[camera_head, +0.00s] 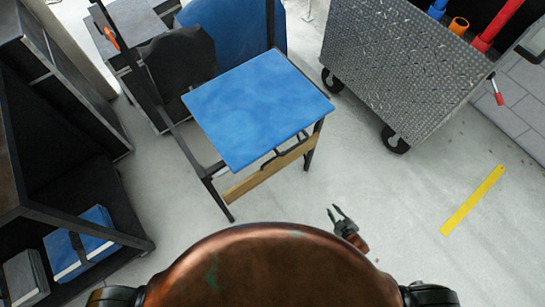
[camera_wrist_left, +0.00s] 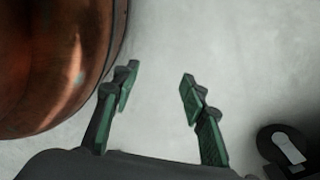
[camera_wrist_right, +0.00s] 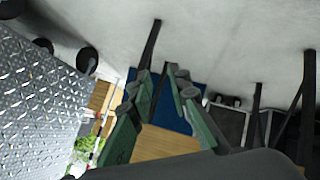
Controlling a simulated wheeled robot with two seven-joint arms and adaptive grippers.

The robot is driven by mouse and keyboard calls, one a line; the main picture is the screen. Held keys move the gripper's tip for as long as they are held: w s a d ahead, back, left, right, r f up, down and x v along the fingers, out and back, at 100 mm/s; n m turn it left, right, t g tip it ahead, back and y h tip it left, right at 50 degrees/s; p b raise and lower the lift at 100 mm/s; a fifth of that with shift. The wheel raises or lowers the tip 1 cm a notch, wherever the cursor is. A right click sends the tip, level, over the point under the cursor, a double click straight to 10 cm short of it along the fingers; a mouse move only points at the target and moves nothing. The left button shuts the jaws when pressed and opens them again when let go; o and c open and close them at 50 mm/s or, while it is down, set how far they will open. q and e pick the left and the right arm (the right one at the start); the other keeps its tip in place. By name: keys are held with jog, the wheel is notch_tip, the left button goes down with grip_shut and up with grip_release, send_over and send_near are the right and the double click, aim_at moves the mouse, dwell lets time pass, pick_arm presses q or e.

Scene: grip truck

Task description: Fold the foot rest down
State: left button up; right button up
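A tall chair with a blue seat (camera_head: 258,105) and dark legs stands ahead in the head view. The light wooden foot rest (camera_head: 272,166) is below the front of the seat, its board standing on edge. My right gripper (camera_head: 338,211) is in front of the chair, apart from the foot rest, partly open and empty. In the right wrist view, light wood (camera_wrist_right: 165,142) and blue show behind the fingers, which partly hide them. My left gripper (camera_wrist_left: 158,78) is open and empty over the floor, next to my copper-coloured body; the head view does not show it.
A diamond-plate metal cart (camera_head: 405,70) on casters stands to the right of the chair. A dark shelf (camera_head: 75,215) with blue items is at the left. A yellow strip (camera_head: 473,199) lies on the floor. The floor before the chair is clear.

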jog(key=w+a+r+n+t+y+b, duration=0.2)
jog(key=w+a+r+n+y, duration=0.15)
jog(key=w+a+r, duration=0.35)
jog(key=n+g+y+b, duration=0.4)
jog(key=n+y+b, duration=0.3)
jog(key=n, duration=0.8)
send_near(272, 159)
notch_tip(272, 159, down, 2)
jog(key=w+a, duration=0.2)
jog(key=shift+y, duration=0.45)
jog(key=shift+b+x, duration=0.6)
jog(key=shift+x, duration=3)
pick_arm(q)
jog(key=w+d+r, duration=0.1)
jog(key=w+r, duration=0.2)
jog(key=w, duration=0.5)
jog(key=shift+w+d+r+n, duration=0.2)
jog(key=shift+d+n, duration=0.1)
jog(key=shift+d, duration=0.05)
pick_arm(e)
grip_shut()
